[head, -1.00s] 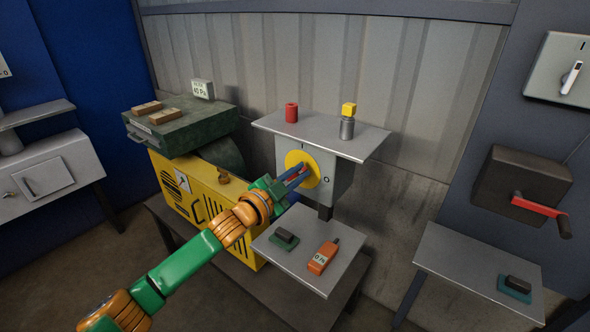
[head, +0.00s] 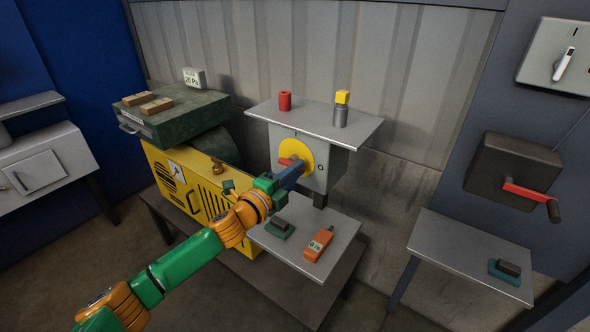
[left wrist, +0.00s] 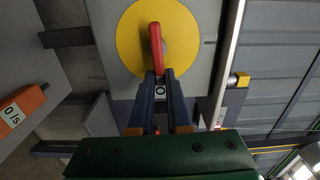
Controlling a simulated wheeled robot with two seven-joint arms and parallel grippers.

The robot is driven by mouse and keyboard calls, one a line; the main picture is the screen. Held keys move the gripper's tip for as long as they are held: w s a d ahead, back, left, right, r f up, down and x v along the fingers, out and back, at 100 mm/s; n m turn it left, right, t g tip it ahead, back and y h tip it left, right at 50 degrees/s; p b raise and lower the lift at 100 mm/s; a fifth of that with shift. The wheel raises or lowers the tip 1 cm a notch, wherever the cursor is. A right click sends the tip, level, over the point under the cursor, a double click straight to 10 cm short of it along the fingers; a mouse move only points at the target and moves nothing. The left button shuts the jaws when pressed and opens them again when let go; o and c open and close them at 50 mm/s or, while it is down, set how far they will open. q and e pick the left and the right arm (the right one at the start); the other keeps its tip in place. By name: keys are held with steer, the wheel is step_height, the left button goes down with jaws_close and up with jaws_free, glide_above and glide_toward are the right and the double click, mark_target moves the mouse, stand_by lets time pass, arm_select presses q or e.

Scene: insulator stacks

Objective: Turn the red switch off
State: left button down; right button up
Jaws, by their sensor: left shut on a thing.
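The red switch handle (head: 289,162) sits on a round yellow disc (head: 300,150) on the front of a grey box (head: 336,166). The box has an I mark above the disc and an O mark at its right. In the left wrist view the handle (left wrist: 156,42) lies in line with the O mark (left wrist: 160,89). My left gripper (head: 292,170) is in front of the disc, with its blue fingers on the handle. In the wrist view the fingertips (left wrist: 159,74) close around one end of it. The fingers hide part of the handle in the head view.
A lower shelf (head: 335,250) holds an orange device (head: 318,245). A red crank (head: 530,194) and a white-handled switch (head: 565,64) are at right.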

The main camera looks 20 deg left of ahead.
arm_select(q)
steer(key=shift+m, duration=0.3)
steer(key=shift+r, duration=0.1)
steer(key=c, duration=1.1)
jaws_free()
steer(key=shift+o, duration=1.1)
steer(key=shift+w+f, duration=0.15)
steer(key=shift+f, duration=0.05)
steer(key=b+v, duration=0.2)
steer(key=v, duration=0.5)
steer(key=shift+r, duration=0.1)
